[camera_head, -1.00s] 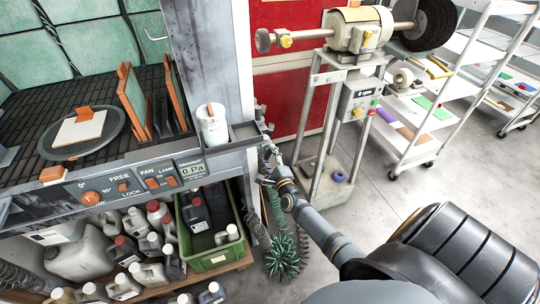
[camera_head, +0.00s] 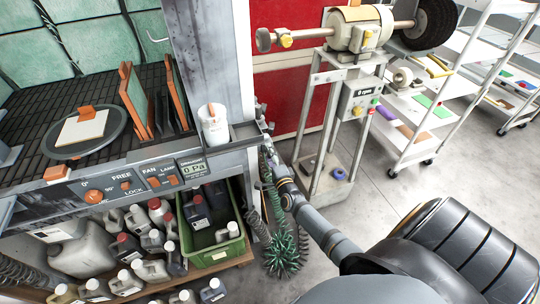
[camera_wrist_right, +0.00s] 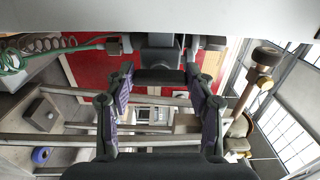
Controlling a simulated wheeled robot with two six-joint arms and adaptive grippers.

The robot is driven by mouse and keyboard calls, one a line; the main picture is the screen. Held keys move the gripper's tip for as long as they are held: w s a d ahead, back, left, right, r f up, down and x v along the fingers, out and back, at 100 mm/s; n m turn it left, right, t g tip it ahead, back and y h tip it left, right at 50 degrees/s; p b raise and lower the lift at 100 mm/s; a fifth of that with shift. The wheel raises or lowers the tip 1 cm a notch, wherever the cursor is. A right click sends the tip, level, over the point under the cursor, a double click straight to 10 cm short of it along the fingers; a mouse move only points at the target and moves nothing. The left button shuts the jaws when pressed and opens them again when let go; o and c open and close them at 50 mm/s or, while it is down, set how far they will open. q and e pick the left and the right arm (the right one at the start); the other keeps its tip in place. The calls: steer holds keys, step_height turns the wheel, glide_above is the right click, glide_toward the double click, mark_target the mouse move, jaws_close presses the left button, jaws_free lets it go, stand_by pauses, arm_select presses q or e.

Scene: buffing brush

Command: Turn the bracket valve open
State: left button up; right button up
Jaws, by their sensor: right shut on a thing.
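The bracket valve shows in the right wrist view as a dark block (camera_wrist_right: 158,52) with fittings on both sides and a green coiled hose on its left. In the head view its place is at the front right corner of the bench, where it is small and hard to make out. My right gripper (camera_wrist_right: 160,76) has its two fingers on either side of the valve's dark lower part and is shut on it. My left gripper is not in view.
A polishing machine (camera_head: 355,35) on a grey stand (camera_head: 322,125) is close to the right of my arm. A green crate (camera_head: 217,254) and several bottles are under the bench. A coiled hose and spiky green brush (camera_head: 285,250) hang beside the crate. White shelves (camera_head: 425,135) stand farther right.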

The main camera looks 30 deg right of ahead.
steer(key=o, duration=0.9)
steer(key=v, duration=1.2)
steer(key=shift+f, duration=0.1)
